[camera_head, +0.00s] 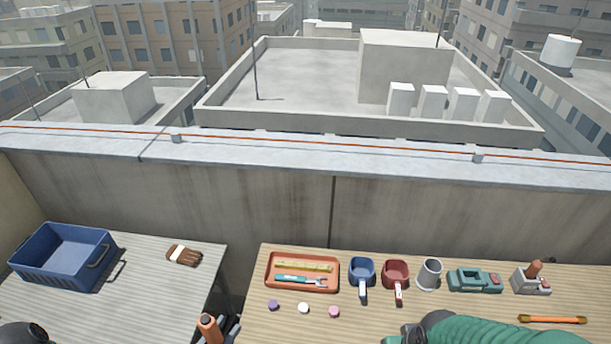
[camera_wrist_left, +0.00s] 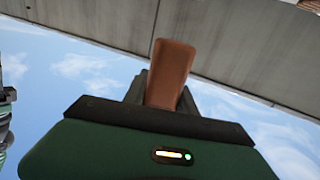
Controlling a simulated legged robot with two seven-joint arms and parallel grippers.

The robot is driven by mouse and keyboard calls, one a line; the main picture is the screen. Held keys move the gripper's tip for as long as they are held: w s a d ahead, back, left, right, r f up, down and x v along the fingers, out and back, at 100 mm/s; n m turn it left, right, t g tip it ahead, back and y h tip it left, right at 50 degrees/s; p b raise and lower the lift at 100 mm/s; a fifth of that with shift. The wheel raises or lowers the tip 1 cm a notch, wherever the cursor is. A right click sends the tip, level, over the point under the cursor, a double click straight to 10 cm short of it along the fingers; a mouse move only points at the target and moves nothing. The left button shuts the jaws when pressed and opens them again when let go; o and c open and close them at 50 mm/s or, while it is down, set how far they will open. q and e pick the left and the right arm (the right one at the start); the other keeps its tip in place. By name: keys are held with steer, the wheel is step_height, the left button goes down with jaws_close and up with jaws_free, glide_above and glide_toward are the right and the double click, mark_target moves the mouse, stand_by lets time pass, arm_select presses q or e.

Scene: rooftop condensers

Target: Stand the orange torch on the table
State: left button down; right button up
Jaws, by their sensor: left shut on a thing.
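My left gripper (camera_head: 222,330) is at the bottom edge of the head view, in front of the gap between the two tables. It is shut on the orange torch (camera_head: 208,328), whose upper end stands up beside the fingers. The lower end of the torch is cut off by the frame. In the left wrist view the torch (camera_wrist_left: 170,75) sticks out from between the dark fingers (camera_wrist_left: 160,90). The right table (camera_head: 400,315) has a wooden top. My right gripper is not in view.
An orange tray (camera_head: 270,285), a blue scoop (camera_head: 361,270), a red scoop (camera_head: 395,273), a grey mug (camera_head: 429,273) and a green tool (camera_head: 470,280) line the right table. Small discs (camera_head: 303,308) lie in front. The left table (camera_head: 150,290) holds a blue crate (camera_head: 105,245) and a brush (camera_head: 183,255).

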arm_select(q)
steer(key=w+r+n+t+y, duration=0.1)
steer(key=w+r+n+y, duration=0.4)
steer(key=w+y, duration=0.2)
steer(key=shift+w+r+t+y, duration=0.25)
steer(key=shift+r+t+y, duration=0.15)
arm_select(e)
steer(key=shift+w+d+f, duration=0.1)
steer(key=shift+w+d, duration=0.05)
arm_select(q)
steer(key=shift+d, duration=0.2)
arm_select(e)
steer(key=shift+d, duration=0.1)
